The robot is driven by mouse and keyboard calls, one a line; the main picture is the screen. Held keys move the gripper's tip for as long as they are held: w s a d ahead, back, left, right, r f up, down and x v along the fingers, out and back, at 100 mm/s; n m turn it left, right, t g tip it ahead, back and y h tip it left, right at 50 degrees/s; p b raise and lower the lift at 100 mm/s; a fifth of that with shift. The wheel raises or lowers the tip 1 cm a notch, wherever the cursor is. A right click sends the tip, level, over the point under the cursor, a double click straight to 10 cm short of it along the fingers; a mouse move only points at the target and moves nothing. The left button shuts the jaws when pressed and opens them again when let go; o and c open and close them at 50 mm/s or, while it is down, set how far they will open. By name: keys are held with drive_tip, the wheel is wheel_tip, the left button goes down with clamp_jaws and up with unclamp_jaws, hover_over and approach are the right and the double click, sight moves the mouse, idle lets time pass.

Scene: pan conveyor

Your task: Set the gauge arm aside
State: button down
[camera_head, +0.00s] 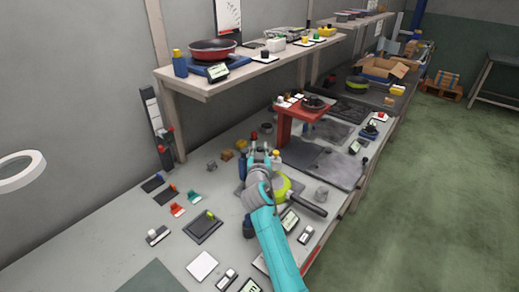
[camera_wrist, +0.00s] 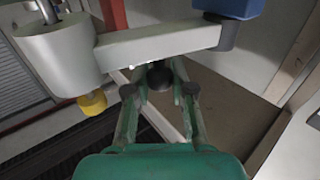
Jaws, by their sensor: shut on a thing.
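The gauge arm (camera_wrist: 155,45) is a light grey bar in the wrist view, running from a thick grey cylinder at left to a grey post under a blue block at right. A dark round knob (camera_wrist: 160,76) shows just below the bar, between my fingertips. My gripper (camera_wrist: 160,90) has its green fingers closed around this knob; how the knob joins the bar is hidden. In the head view my gripper (camera_head: 259,156) is over the workbench, beside a yellow-green pan (camera_head: 281,187). The gauge arm is hard to make out there, largely behind my gripper.
A red stand (camera_head: 284,124) rises from the workbench beyond my gripper. Dark plates (camera_head: 335,165) lie to its right. A shelf (camera_head: 215,88) with a red pan (camera_head: 212,46) overhangs the back.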

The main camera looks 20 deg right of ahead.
drive_tip(key=c, duration=1.3)
unclamp_jaws()
drive_tip(key=shift+o, duration=0.2)
drive_tip(key=shift+s, duration=0.1)
drive_tip(key=v, duration=1.2)
drive_tip(key=shift+f, duration=0.1)
